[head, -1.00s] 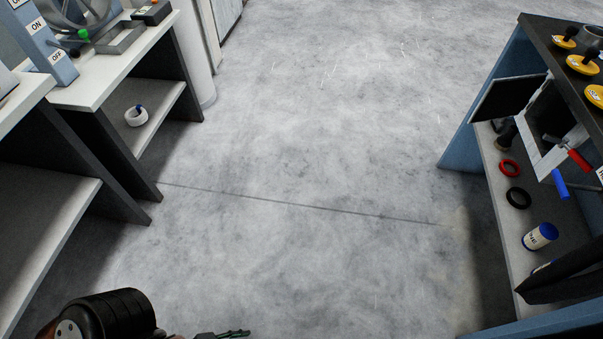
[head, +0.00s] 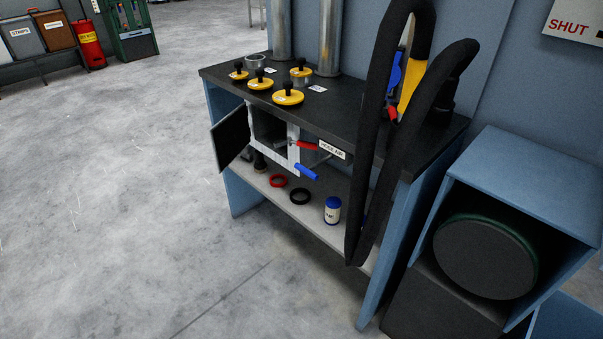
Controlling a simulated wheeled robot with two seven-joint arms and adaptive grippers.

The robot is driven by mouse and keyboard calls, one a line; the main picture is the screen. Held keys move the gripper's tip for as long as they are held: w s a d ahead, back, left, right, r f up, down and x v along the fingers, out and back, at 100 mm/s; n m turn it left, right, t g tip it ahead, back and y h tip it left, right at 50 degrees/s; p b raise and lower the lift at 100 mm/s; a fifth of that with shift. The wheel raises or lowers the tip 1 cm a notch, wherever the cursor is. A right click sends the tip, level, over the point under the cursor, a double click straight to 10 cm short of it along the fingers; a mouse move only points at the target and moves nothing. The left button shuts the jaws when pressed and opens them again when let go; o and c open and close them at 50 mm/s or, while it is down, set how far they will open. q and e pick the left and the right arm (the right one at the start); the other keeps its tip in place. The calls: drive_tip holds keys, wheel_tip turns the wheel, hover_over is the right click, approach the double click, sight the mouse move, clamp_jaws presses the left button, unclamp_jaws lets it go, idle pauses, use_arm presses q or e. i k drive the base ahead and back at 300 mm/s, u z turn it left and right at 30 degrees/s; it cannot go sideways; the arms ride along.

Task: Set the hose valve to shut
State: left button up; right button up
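A bench with a dark top stands right of centre in the head view. Under its top is an open white-framed box (head: 293,158) with its dark door (head: 231,136) swung out to the left. A red lever handle (head: 305,146) sticks out to the right at the box. A blue handle (head: 306,172) sits lower and points down to the right. A small white label (head: 332,149), too small to read surely, is beside the red handle. I cannot tell for sure which handle is the hose valve. Neither of my grippers is in view.
A black hose (head: 370,130) loops over the bench's dark top (head: 345,112) and hangs down its front. Yellow discs with black knobs (head: 288,97) stand on top. The shelf holds rings and a blue-capped jar (head: 332,210). A sign reading SHUT (head: 571,27) hangs at upper right. The floor (head: 110,190) at left is clear.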

sight(308, 172)
drive_tip(key=z, duration=0.35)
drive_tip(key=k, duration=0.2)
drive_tip(key=u, duration=0.9)
drive_tip(key=i, duration=1.2)
drive_tip(key=z, duration=0.3)
